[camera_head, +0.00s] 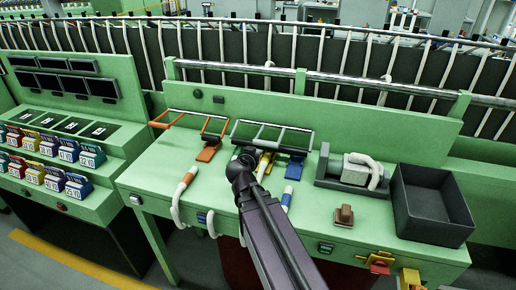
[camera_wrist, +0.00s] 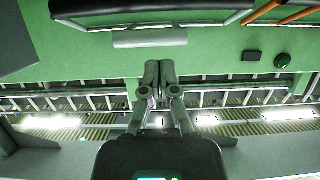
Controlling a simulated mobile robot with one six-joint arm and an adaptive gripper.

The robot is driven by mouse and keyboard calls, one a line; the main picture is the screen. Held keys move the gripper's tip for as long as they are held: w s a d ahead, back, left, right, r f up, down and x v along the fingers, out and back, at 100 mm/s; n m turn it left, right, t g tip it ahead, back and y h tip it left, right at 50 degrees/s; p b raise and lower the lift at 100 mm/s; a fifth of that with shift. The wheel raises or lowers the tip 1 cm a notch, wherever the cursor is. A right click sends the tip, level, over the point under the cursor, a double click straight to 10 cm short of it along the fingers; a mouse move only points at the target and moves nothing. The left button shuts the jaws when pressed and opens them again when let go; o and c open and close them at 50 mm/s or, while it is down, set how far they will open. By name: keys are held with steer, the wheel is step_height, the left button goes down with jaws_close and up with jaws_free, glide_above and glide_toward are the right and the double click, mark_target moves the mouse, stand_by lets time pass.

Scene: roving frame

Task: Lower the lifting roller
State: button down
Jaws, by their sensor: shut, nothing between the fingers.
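I cannot tell for sure which part is the lifting roller. A black swing frame (camera_head: 272,124) with light bars stands raised on the green bench, just beyond the end of my arm. An orange frame (camera_head: 178,117) stands to its left. In the wrist view a dark frame (camera_wrist: 150,8) crosses the top edge, with a pale grey cylinder (camera_wrist: 150,39) below it. My gripper (camera_wrist: 160,66) is shut and empty, its fingertips together, apart in the picture from the cylinder. In the head view my dark wrist hides the fingers and part of the bench.
The green bench (camera_head: 210,222) carries orange and blue pedals, cables, a grey clamp block (camera_head: 343,178), a brown knob (camera_head: 344,215) and a black bin (camera_head: 398,220) at right. A long steel rail (camera_head: 240,68) runs behind. Labelled coloured boxes (camera_head: 48,147) stand at left.

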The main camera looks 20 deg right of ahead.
steer(key=shift+s+a+f+b, duration=0.3)
steer(key=shift+s+a+f, duration=0.25)
steer(key=shift+s+a, duration=0.1)
